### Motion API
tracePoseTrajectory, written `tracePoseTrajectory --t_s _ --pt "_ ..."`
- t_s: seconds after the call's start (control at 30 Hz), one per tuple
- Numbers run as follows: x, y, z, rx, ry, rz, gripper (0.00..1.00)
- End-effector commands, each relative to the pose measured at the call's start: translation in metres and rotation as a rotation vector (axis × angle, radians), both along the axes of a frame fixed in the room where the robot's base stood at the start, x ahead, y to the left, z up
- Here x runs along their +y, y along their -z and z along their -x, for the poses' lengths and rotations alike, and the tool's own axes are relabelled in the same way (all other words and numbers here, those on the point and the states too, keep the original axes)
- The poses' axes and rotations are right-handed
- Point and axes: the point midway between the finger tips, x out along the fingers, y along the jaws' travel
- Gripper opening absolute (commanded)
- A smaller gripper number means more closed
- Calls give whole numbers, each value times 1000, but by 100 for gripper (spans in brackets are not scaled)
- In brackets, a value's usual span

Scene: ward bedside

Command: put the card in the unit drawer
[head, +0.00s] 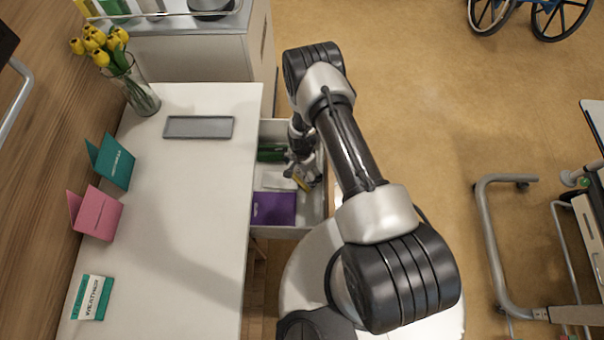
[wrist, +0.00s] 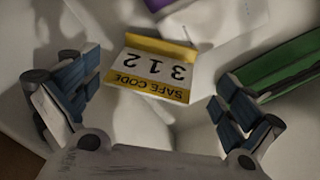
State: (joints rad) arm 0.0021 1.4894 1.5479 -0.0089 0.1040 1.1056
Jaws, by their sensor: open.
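A card (wrist: 154,69), white with yellow bands and the print "SAFE CODE 312", lies tilted between the fingers of my gripper (wrist: 160,80) in the wrist view. The fingers stand wide apart, with a gap on both sides of the card. In the head view my gripper (head: 303,170) is down inside the open unit drawer (head: 290,232), and a yellow edge of the card (head: 303,184) shows beside it. The card appears to be within the drawer; I cannot tell exactly what it rests on.
The drawer also holds a purple item (head: 273,209), a green item (head: 270,152) and a pale item (wrist: 205,28). On the white top (head: 190,210) stand a tulip vase (head: 140,93), a grey tray (head: 199,135), and teal (head: 112,162) and pink (head: 95,213) folded cards.

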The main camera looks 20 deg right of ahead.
Motion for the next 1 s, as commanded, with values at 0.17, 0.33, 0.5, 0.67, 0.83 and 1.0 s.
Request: tracePoseTrajectory --t_s 0.17,0.33,0.5,0.67,0.83,1.0 --pt "0 -46 -1 -2 0 0 100" --pt "0 -71 0 -1 0 0 100" --pt "0 -81 1 1 0 0 100" --pt "0 -90 -4 -6 -8 0 100" --pt "0 -144 -28 -38 -72 2 100" --pt "0 -243 -50 -86 -198 10 100"
